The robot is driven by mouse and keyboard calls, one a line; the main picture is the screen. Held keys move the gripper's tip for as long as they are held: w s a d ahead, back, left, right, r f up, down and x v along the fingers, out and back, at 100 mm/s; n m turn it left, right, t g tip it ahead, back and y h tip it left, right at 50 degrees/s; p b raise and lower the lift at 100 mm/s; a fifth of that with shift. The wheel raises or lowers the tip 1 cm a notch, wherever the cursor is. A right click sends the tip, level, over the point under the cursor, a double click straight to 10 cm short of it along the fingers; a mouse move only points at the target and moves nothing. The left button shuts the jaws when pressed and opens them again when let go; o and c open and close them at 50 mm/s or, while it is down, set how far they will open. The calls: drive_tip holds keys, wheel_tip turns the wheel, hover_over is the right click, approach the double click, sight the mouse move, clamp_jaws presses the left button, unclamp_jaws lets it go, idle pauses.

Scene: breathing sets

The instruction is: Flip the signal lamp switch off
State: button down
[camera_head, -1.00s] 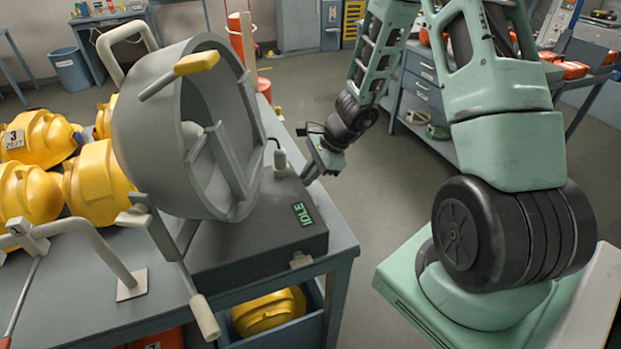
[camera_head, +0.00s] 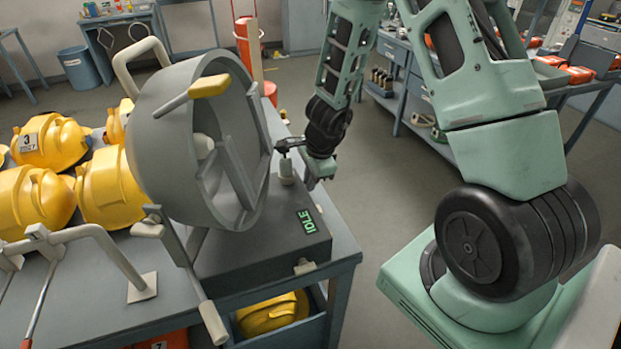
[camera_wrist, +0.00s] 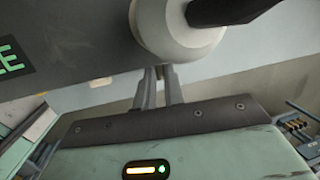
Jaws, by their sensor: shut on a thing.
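The signal lamp (camera_head: 180,150) is a large grey drum with slats, standing on a dark box (camera_head: 265,225) with a green IDLE display (camera_head: 306,220). Its switch (camera_head: 286,172) is a pale post at the back right of the box. In the wrist view the switch (camera_wrist: 180,35) shows as a rounded pale body with a dark piece running to the upper right. My gripper (camera_head: 311,180) is at the right side of the switch. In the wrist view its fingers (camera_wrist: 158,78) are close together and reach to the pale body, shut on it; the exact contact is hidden.
Several yellow breathing sets (camera_head: 110,188) lie on the bench (camera_head: 90,305) to the left. A bent pale handle (camera_head: 105,245) stands in front of the lamp. Open floor (camera_head: 385,190) lies right of the bench, with a workbench (camera_head: 420,85) behind.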

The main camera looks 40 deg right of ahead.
drive_tip(key=c, duration=1.5)
unclamp_jaws()
drive_tip(key=p+v, duration=0.8)
drive_tip(key=v, duration=0.9)
drive_tip(key=shift+r, duration=0.2)
drive_tip(key=shift+d, duration=0.1)
